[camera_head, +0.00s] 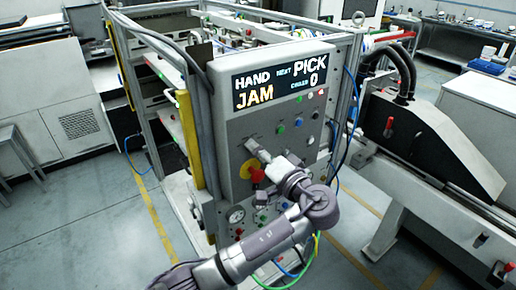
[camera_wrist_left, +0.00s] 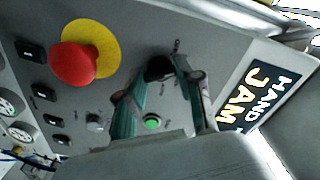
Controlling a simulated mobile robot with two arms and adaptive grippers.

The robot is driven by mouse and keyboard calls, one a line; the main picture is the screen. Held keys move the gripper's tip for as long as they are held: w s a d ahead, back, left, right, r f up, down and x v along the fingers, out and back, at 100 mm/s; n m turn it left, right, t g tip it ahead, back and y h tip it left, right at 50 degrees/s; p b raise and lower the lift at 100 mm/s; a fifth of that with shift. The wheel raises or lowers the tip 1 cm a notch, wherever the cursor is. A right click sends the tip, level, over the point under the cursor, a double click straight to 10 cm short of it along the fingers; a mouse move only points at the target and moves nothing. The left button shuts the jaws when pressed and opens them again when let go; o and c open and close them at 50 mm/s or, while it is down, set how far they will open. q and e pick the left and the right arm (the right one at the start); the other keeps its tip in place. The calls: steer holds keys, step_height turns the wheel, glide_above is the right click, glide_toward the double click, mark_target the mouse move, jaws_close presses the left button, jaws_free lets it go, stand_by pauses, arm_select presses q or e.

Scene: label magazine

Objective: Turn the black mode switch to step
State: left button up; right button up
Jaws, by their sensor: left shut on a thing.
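The black mode switch (camera_wrist_left: 159,68) sits on the grey control panel (camera_head: 233,115). In the left wrist view it lies between the two fingertips of my left gripper (camera_wrist_left: 164,72), which is shut on it. In the head view the left gripper (camera_head: 256,148) reaches the panel face from below and hides the switch. The panel's display (camera_head: 280,82) reads HAND, NEXT PICK, JAM and a 0. The switch's pointer and its position labels cannot be read. My right gripper is not in view.
A red emergency button (camera_wrist_left: 73,64) on a yellow disc stands close beside the gripper. A green button (camera_wrist_left: 152,122) is near the fingers. Gauges and small buttons fill the panel's lower part. A black-covered machine (camera_head: 425,140) stands at the right; the floor at the left is open.

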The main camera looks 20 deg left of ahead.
arm_select(q)
steer(key=m+p, duration=0.2)
steer(key=m, duration=0.1)
steer(key=shift+r+m, duration=0.1)
steer(key=shift+m, duration=0.3)
steer(key=shift+m+p, duration=0.35)
steer(key=shift+m, duration=0.55)
steer(key=m, duration=0.4)
steer(key=shift+m, duration=0.4)
steer(key=o, duration=1.2)
steer(key=shift+c, duration=0.2)
